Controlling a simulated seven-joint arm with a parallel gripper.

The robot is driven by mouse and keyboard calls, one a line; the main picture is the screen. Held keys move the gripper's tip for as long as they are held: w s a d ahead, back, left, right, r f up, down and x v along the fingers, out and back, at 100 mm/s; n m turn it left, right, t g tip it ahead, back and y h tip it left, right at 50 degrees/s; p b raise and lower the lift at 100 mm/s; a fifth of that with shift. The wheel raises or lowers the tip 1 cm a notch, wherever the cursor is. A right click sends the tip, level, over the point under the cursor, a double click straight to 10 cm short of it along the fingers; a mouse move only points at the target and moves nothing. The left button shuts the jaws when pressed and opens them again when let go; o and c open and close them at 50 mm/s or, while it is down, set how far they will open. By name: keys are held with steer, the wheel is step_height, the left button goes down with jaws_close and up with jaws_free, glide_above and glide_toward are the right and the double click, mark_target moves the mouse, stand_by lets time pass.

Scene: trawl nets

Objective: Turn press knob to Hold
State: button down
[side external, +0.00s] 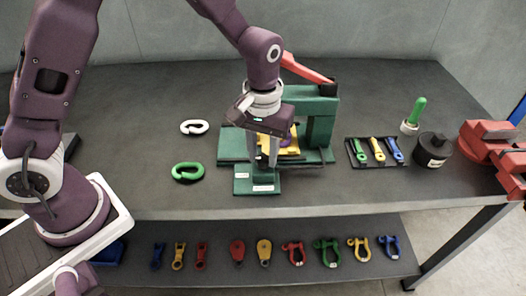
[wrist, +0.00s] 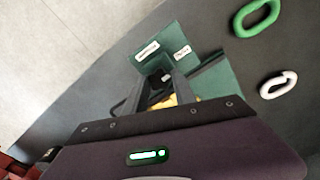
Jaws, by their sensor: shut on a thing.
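The green press (side external: 319,122) stands near the middle of the bench, with a red lever (side external: 306,70) sloping across its top. A small green panel (side external: 242,187) with two white labels juts from its front; it also shows in the wrist view (wrist: 165,37). My gripper (side external: 264,163) points down over this panel and is shut on the knob, which its fingers mostly hide. In the wrist view my gripper (wrist: 163,83) is at the panel's near edge, close to both labels. The label text is too small to read, and the knob's pointing direction cannot be told.
A green open link (side external: 187,172) and a white one (side external: 194,127) lie left of the press. A tray of coloured tools (side external: 375,152), a black pot (side external: 433,150), a green-handled tool (side external: 415,115) and a red vise (side external: 490,145) are at right. Shackles lie on the lower shelf.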

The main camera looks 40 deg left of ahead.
mark_target(263, 158)
stand_by(0.4)
steer(key=c, duration=1)
jaws_free()
steer(key=shift+c, duration=0.2)
steer(key=shift+r, duration=0.1)
step_height(263, 158, up, 7)
steer(key=shift+f, duration=0.15)
